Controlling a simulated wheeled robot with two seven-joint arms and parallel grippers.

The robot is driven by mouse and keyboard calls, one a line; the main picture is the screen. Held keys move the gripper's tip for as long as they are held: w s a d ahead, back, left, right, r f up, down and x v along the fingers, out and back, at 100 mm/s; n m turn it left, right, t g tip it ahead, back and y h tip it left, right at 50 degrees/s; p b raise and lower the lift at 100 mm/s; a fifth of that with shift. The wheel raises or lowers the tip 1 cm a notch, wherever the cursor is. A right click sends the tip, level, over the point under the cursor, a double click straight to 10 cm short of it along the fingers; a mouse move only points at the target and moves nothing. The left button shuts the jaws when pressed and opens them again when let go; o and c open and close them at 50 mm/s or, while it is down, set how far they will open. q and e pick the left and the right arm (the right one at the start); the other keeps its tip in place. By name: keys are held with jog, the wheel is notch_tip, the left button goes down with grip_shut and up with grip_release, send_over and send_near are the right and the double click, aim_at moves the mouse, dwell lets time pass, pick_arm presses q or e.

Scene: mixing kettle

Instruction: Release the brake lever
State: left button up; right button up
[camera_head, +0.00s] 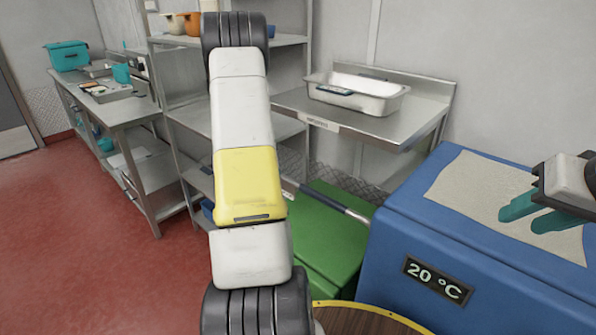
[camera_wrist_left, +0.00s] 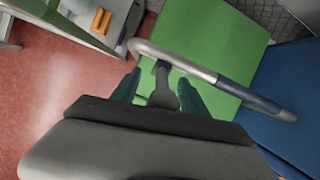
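The brake lever is a bent metal bar with a dark blue grip (camera_head: 338,203), lying over a green box (camera_head: 322,235) in the head view. In the left wrist view the bare metal bar (camera_wrist_left: 178,61) crosses ahead of my left gripper (camera_wrist_left: 159,92), with the blue grip end to the right. The teal fingers are apart, and a dark bracket-like part shows between them. I cannot tell whether they touch it. My arm hides the left gripper in the head view. My right gripper (camera_head: 533,212) is open and empty over the blue machine's beige top.
The blue machine (camera_head: 425,235) with a "20 °C" display stands right of the green box. Shelves and a workbench (camera_head: 118,107) stand left. Red floor (camera_head: 70,230) is clear at left.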

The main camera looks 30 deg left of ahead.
pick_arm(q)
jog(key=shift+w+d, duration=0.1)
jog(key=shift+r, duration=0.6)
jog(key=shift+v, duration=3)
jog(key=shift+s+f, duration=0.1)
jog(key=shift+s, duration=0.15)
